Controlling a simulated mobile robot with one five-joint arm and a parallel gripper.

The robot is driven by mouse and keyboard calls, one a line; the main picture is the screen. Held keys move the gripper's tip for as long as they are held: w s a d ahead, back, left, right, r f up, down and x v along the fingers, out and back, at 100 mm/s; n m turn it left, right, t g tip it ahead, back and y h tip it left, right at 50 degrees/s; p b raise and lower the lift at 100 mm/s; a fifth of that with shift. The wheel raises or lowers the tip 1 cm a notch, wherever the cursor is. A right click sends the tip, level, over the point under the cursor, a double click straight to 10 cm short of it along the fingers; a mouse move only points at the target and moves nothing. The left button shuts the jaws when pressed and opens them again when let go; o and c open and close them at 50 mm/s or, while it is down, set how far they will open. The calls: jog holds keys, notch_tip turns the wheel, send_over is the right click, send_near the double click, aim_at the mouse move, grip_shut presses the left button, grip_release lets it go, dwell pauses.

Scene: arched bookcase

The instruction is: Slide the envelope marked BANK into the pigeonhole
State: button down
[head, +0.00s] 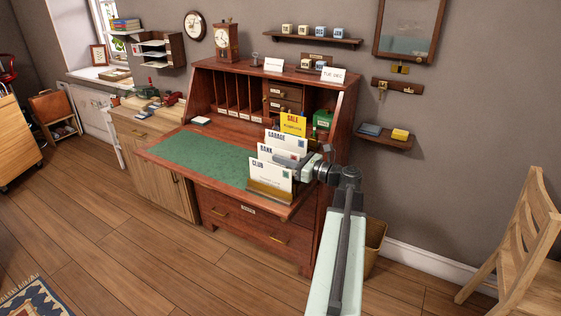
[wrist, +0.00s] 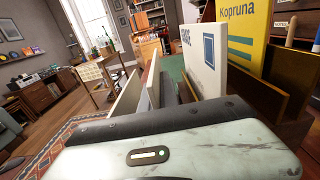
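The envelope marked BANK (head: 266,151) is white and stands upright in a wooden letter rack (head: 268,192) on the desk's right front. CLUB (head: 262,170) stands in front of it, GARAGE (head: 277,137) behind it, and a yellow SALE card (head: 293,122) behind that. My gripper (head: 304,169) is at the right edge of these envelopes, near BANK. Its fingers are not clear, so I cannot tell whether it touches one. The wrist view shows envelope edges (wrist: 150,85) close ahead and a white envelope with a blue stamp (wrist: 207,62). Upright pigeonholes (head: 238,96) line the desk's back left.
The green desk top (head: 200,155) is clear between rack and pigeonholes. A small white item (head: 201,121) lies near the pigeonholes. Drawers (head: 284,98) and a green box (head: 322,119) are at the back right. A chair (head: 525,235) stands far right.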

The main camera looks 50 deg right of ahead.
notch_tip(320, 180, up, 18)
jog(key=p, duration=1.8)
